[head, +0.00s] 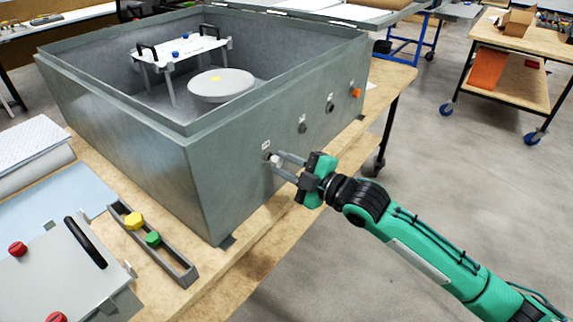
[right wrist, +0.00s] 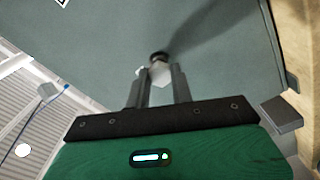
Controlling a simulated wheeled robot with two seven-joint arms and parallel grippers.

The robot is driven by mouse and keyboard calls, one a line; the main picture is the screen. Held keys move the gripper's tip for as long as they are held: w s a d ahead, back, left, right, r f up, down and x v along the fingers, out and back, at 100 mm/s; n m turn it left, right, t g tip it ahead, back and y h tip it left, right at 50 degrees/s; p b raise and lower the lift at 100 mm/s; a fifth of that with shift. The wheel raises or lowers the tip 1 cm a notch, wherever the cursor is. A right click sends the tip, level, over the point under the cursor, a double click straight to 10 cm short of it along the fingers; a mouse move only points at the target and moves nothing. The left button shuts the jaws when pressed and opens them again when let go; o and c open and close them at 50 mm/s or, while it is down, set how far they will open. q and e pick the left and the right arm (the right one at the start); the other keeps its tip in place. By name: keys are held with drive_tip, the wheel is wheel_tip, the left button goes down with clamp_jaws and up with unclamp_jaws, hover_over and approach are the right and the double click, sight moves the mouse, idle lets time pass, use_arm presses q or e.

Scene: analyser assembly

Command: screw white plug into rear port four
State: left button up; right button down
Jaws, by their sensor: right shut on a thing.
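The grey analyser box (head: 215,185) stands on a wooden table, its lid open. A row of ports runs along its right-hand wall. My right gripper (head: 276,164) is at the nearest port in this row, shut on the white plug (head: 274,158). In the right wrist view, the plug (right wrist: 160,74) sits between the two fingers, with its far end at the dark port (right wrist: 159,56). The fingers hide part of the plug, and I cannot tell how deep it sits. My left gripper is not in view.
An orange plug (head: 356,92) sits at the far end of the port row, with two dark ports (head: 302,127) between. A grey rack (head: 172,259) holds a yellow plug (head: 134,221) and a green plug (head: 153,239). A panel with a black handle (head: 85,242) lies at lower left.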

drive_tip(key=shift+w+a, duration=0.2)
drive_tip(key=shift+a, duration=0.1)
idle(0.4)
